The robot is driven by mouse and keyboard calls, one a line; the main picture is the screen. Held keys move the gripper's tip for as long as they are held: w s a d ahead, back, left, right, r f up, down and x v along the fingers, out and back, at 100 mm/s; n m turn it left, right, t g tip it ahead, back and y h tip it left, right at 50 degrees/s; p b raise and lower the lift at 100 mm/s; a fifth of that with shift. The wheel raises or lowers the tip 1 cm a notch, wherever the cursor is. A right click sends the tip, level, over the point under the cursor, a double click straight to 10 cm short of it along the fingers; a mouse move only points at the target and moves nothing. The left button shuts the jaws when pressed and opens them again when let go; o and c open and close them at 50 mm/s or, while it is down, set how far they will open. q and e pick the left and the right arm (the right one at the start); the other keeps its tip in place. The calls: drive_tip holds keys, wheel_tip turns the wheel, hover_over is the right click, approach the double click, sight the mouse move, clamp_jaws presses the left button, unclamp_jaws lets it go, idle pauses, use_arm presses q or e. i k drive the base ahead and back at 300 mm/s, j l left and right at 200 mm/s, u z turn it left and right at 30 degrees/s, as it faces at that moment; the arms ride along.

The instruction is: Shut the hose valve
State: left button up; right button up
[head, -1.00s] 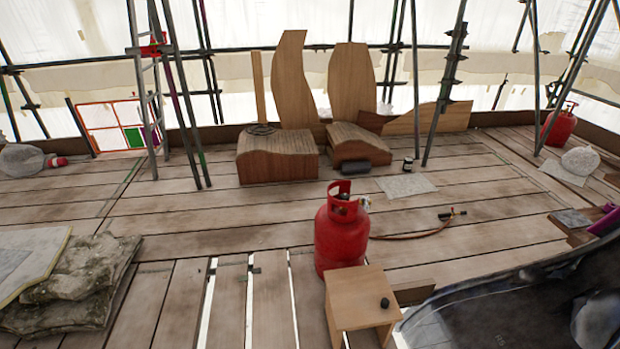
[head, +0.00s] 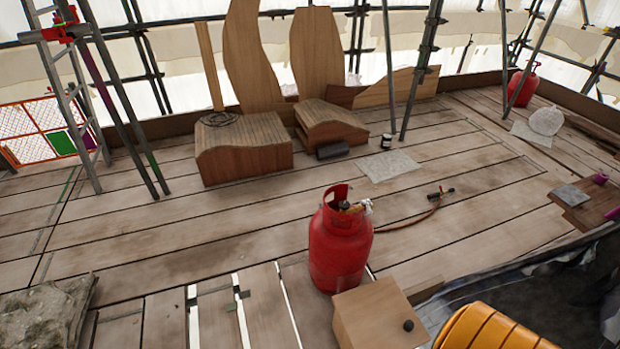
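A red gas cylinder (head: 339,245) stands upright on the planks in the middle of the head view. A small pale valve or regulator (head: 366,206) sits at its top, at the right side of the collar. A reddish hose (head: 412,223) runs from there to a dark torch (head: 440,193) lying on the boards. The valve is too small to tell whether it is open or shut. Neither of my grippers shows in the head view.
A small wooden box or stool (head: 372,308) with a dark knob stands just in front of the cylinder. An orange ribbed object (head: 490,328) is at the bottom right. Wooden blocks (head: 240,150) and scaffold poles (head: 389,70) stand behind.

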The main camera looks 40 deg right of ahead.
sight(344, 204)
drive_tip(key=i+j+z, duration=0.1)
drive_tip(key=i+z, duration=0.25)
drive_tip(key=z, duration=0.15)
drive_tip(key=i+j+z, duration=0.25)
drive_tip(key=z, duration=0.2)
drive_tip(key=i+j+z, duration=0.35)
drive_tip(key=z, duration=0.15)
